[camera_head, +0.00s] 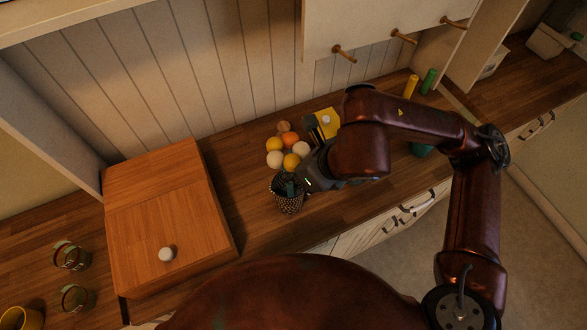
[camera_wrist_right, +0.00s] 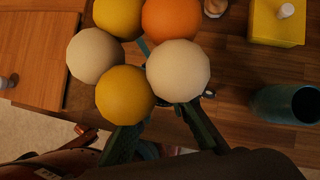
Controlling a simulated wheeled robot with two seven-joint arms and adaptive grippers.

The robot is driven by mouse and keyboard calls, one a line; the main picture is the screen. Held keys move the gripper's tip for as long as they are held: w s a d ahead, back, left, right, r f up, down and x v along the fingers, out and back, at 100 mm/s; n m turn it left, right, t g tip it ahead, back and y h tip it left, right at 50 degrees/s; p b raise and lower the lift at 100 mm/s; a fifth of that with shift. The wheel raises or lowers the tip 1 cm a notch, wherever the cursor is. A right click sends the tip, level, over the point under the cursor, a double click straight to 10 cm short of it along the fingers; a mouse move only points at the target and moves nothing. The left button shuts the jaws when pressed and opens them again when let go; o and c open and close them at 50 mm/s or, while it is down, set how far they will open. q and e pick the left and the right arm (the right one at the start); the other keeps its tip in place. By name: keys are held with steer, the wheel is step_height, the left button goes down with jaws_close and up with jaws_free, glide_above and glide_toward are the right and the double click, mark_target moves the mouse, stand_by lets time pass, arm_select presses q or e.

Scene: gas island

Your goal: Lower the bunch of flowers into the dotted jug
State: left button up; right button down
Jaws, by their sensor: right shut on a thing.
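The bunch of flowers (camera_head: 291,162) has several round white, yellow and orange heads; it also fills the upper middle of the right wrist view (camera_wrist_right: 126,95). My right gripper (camera_head: 298,185) is shut on its stems, below the heads. The dotted jug (camera_head: 289,204), dark with pale dots, stands on the wooden counter. The gripper's fingers overlap the jug's mouth in the head view. I cannot tell whether the stem ends are inside it. The jug does not show clearly in the right wrist view. My left gripper is not in view.
A yellow box (camera_head: 327,122) stands behind my right wrist. A teal cup (camera_wrist_right: 286,104) is at the right in the wrist view. A wooden box with a white knob (camera_head: 167,254) fills the left counter. Glasses (camera_head: 72,255) stand farther left. Yellow and green cylinders (camera_head: 428,81) stand back right.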

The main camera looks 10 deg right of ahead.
steer(key=shift+f+b, duration=0.75)
steer(key=shift+f, duration=0.3)
stand_by(0.4)
steer(key=c, duration=1.8)
jaws_free()
steer(key=v, duration=1.2)
steer(key=shift+r, duration=0.1)
